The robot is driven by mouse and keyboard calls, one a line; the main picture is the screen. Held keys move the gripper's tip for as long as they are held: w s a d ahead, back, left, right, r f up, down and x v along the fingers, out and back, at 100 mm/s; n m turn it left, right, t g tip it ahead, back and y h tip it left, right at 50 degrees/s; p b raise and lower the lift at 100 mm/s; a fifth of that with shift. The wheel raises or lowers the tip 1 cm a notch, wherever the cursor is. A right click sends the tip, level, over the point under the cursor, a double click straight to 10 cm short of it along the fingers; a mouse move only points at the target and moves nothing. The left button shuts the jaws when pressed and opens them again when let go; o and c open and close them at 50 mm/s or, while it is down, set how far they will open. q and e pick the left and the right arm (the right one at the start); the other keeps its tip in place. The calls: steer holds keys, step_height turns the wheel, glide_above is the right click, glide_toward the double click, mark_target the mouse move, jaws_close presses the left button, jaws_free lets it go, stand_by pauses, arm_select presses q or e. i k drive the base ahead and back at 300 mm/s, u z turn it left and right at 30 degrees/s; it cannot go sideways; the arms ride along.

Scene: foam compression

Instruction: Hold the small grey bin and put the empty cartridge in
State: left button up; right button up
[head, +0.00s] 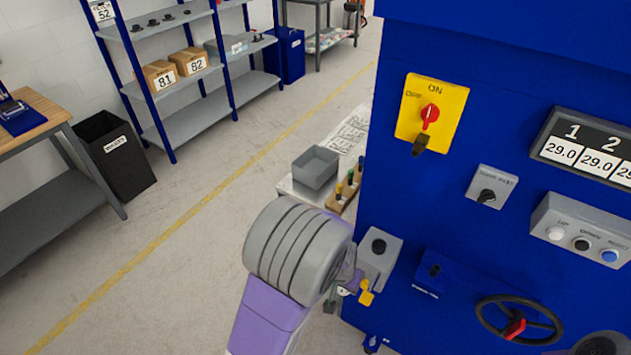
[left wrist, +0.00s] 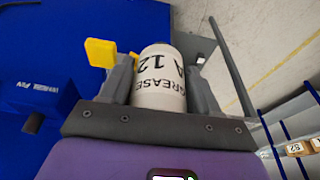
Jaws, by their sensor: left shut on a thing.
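A white cylinder marked "GREASE A 12" (left wrist: 160,98), the cartridge, stands between the dark fingers of my left gripper (left wrist: 160,72) in the left wrist view. The gripper is shut on it. In the head view my left wrist hides most of the gripper, beside the blue machine's grey block (head: 378,258) and yellow lever (head: 366,293). I cannot tell whether the cartridge still touches the machine. The small grey bin (head: 316,170) is open-topped and sits on a low light surface behind my left wrist. My right gripper is not in view.
The blue machine (head: 400,200) fills the right side, with a handwheel (head: 518,318) at its front. A wooden rack with small tools (head: 346,190) stands close to the grey bin. A black waste bin (head: 115,155), workbench and shelves stand left. The floor between is clear.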

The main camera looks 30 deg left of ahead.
mark_target(316, 172)
steer(key=k, duration=0.5)
steer(key=u, duration=0.7)
steer(key=i, duration=0.45)
steer(key=u, duration=0.05)
